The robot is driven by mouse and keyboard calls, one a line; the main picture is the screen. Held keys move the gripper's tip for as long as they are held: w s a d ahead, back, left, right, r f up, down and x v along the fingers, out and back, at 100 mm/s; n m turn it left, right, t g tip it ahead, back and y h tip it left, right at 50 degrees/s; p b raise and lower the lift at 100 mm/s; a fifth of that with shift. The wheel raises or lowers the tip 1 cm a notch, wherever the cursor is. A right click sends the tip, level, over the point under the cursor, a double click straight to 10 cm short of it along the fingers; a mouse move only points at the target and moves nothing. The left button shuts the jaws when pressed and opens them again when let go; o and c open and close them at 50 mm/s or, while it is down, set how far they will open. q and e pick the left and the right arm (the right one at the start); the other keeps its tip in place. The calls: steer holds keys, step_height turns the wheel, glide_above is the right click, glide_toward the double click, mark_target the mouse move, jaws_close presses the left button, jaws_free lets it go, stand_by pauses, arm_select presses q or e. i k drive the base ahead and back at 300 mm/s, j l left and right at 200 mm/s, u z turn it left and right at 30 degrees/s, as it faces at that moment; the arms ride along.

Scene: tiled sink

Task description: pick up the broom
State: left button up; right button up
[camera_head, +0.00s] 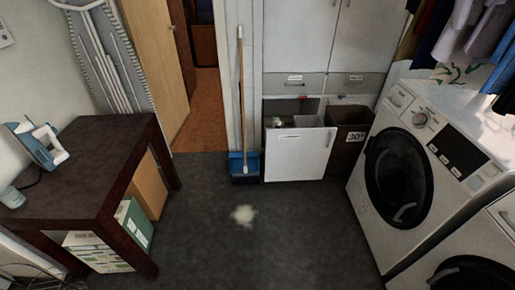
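The broom (241,95) stands upright against the back wall, left of the white cabinet. It has a long thin wooden handle with a pale tip. At its foot is a blue dustpan (237,163) with a dark lower edge, resting on the floor; the broom's head is hard to make out there. Neither of my grippers shows in the head view, so nothing is seen in contact with the broom.
A dark wooden table (75,175) with an iron (40,146) stands at the left. Washing machines (408,185) line the right. An open white bin drawer (298,153) juts out beside the broom. The grey floor (270,250) is clear except for a pale patch (243,215).

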mark_target(250, 176)
steer(key=i+j+z, duration=0.15)
steer(key=z, duration=0.25)
steer(key=i+j+z, duration=0.5)
steer(key=z, duration=0.3)
steer(key=i+j, duration=0.15)
steer(key=j, duration=0.2)
steer(key=i+j+z, duration=0.1)
steer(key=j, duration=0.3)
steer(key=i+j, duration=0.2)
steer(key=j, duration=0.15)
steer(key=i+j, duration=0.15)
steer(key=j, duration=0.25)
steer(key=i+j+z, duration=0.1)
steer(key=j, duration=0.3)
steer(key=i+j, duration=0.15)
steer(key=j, duration=0.2)
steer(key=i+j+z, duration=0.1)
steer(key=j, duration=0.3)
